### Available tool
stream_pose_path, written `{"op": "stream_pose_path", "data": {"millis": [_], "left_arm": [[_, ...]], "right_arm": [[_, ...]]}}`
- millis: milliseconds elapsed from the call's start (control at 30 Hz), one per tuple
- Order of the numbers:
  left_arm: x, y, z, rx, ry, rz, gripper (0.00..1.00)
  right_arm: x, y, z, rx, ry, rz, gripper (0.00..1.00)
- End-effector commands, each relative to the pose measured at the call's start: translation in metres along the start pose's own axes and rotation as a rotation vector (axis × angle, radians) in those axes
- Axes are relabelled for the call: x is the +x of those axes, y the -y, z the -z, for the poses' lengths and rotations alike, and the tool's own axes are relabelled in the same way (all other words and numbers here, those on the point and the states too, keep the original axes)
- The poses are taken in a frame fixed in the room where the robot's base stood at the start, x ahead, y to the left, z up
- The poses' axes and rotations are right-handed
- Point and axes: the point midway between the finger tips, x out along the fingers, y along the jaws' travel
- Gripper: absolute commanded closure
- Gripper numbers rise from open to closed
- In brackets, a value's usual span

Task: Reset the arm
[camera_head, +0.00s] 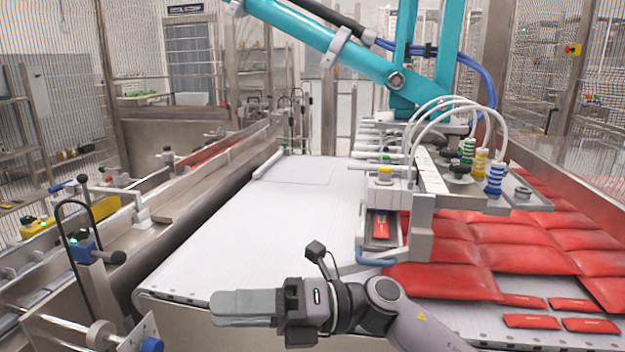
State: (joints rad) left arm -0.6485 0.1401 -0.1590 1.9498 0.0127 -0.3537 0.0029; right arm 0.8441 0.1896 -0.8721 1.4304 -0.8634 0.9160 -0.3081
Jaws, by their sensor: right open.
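My right arm comes in from the bottom right, low in the head view. Its gripper (243,307) points left, in front of the near end of the white conveyor. It is open and I see nothing between its fingers. My left gripper is not in view. A teal picker arm (335,50) reaches in from above. Its vacuum head, with yellow, green and blue suction cups (495,178), hangs over the right side of the conveyor.
The white conveyor belt (262,220) is clear on its left and middle. Red packets (520,233) cover the right side, with several smaller ones at the near right. A metal rail with clamps (95,255) runs along the left. Wire-mesh fencing stands behind.

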Motion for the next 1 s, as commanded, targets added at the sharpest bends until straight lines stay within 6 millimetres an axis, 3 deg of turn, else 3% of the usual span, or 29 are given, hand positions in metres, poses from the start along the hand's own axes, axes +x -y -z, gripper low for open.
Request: {"op": "stream_pose_path", "data": {"millis": [167,333,567,767,1000], "left_arm": [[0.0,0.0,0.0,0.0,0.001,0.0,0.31],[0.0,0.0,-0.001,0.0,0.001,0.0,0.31],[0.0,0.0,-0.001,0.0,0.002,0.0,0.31],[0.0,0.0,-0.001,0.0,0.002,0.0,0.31],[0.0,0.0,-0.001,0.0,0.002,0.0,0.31]], "right_arm": [[-0.025,0.013,-0.003,0.275,0.326,-0.132,0.56],[-0.068,0.041,0.0,0.545,0.633,-0.219,0.56],[-0.144,0.095,0.038,0.922,1.043,-0.291,0.56],[-0.212,0.142,0.11,1.25,1.394,-0.316,0.56],[-0.279,0.175,0.233,1.618,1.795,-0.304,0.56]]}}
